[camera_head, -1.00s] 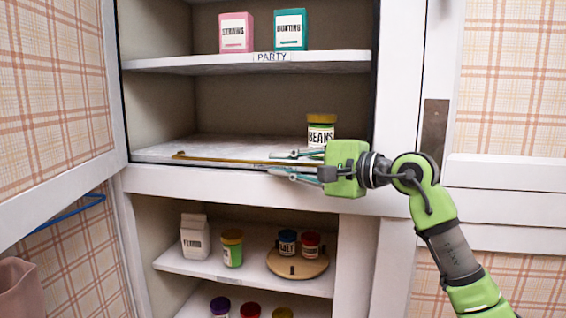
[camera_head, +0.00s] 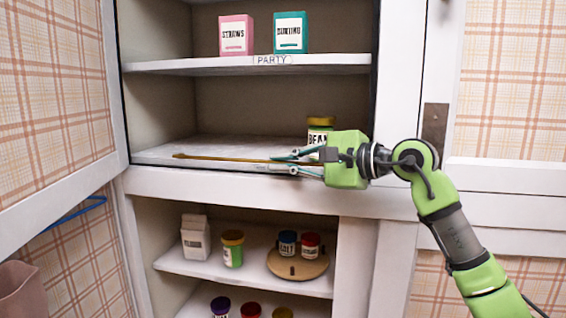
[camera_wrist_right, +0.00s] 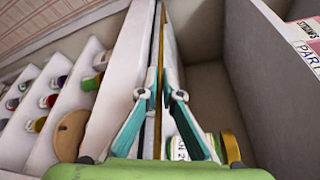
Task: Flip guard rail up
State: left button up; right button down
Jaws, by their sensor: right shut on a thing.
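The guard rail (camera_head: 225,158) is a thin brass bar along the front of the middle shelf (camera_head: 190,148), low and close to the shelf surface. It also shows as a gold strip in the right wrist view (camera_wrist_right: 161,40), running away between my fingers. My right gripper (camera_head: 275,164) comes in from the right and is shut on the rail near its right part. Its teal fingers lie on either side of the strip in the wrist view (camera_wrist_right: 162,95). The rail's right end is hidden behind the gripper. My left gripper is not in view.
A beans jar (camera_head: 320,127) stands on the same shelf, right behind my right gripper. Pink (camera_head: 236,35) and teal (camera_head: 290,32) boxes stand on the shelf above. An open cabinet door (camera_head: 60,195) is at the left. The middle shelf's left part is clear.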

jog(key=shift+w+d+r+m+g+p, duration=0.1)
jog(key=shift+w+r+m+g+p, duration=0.15)
jog(key=shift+r+m+g+p, duration=0.5)
jog(key=shift+w+d+r+m+g+p, duration=0.1)
jog(key=shift+w+r+m+g+p, duration=0.15)
jog(key=shift+m+p, duration=0.35)
jog(key=shift+w+r+m+p, duration=0.1)
jog(key=shift+r+m+p, duration=0.3)
jog(key=shift+p, duration=0.3)
jog(key=c, duration=2.5)
grip_release()
jog(key=shift+f, duration=0.1)
jog(key=shift+r, duration=0.2)
notch_tip(320, 180, up, 10)
jog(key=shift+f, duration=0.2)
